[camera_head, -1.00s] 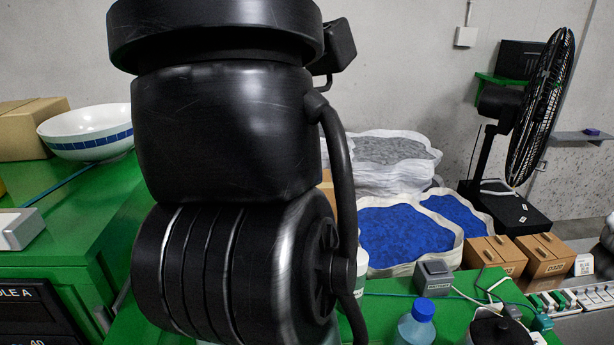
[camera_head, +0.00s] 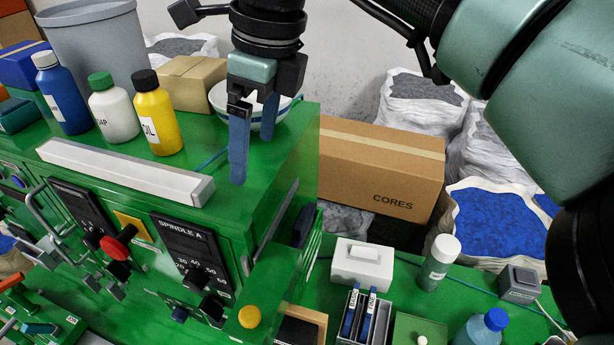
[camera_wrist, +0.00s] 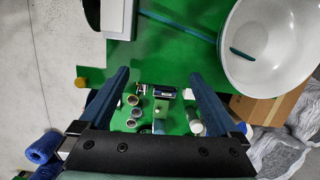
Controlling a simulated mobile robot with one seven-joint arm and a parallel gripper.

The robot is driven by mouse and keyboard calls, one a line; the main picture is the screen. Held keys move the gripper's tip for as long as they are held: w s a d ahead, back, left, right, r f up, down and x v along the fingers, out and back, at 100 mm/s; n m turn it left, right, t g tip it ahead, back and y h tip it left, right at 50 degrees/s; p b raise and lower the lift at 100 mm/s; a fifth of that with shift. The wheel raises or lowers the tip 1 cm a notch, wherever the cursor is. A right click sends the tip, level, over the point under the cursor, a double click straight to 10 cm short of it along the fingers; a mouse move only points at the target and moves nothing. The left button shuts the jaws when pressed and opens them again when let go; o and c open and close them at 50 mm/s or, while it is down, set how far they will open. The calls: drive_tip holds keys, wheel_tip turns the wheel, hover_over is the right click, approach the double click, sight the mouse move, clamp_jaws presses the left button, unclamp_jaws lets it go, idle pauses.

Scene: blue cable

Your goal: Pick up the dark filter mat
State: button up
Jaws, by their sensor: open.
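My gripper (camera_head: 254,155) is above the top of the green machine in the head view, fingers pointing down, open and empty. In the wrist view its two blue fingers stand apart, with nothing between the tips (camera_wrist: 161,74). No mat shows clearly. A dark flat piece (camera_head: 298,332) in a tan frame sits at the bottom edge of the head view, partly cut off. I cannot tell whether it is the filter mat. It lies below and to the right of my gripper, well apart from it.
A white bowl (camera_wrist: 271,75) stands close beside my gripper. A long pale bar (camera_head: 125,172) and bottles (camera_head: 158,122) stand on the green machine (camera_head: 285,165). A blue cable (camera_head: 211,160) runs there. A large cardboard box (camera_head: 375,170) stands right. The lower bench holds several small items.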

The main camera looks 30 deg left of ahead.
drive_tip(key=h, duration=0.2)
hover_over(301, 217)
drive_tip(key=shift+m+t, duration=0.3)
wheel_tip(301, 217, down, 8)
drive_tip(key=b, duration=0.7)
drive_tip(key=shift+s+d+f+b, duration=0.1)
drive_tip(key=shift+f+b, duration=0.15)
drive_tip(key=shift+b, duration=0.15)
wheel_tip(301, 217, down, 4)
drive_tip(key=b, duration=0.4)
drive_tip(key=shift+f, duration=0.1)
drive_tip(key=shift+c, duration=0.4)
clamp_jaws()
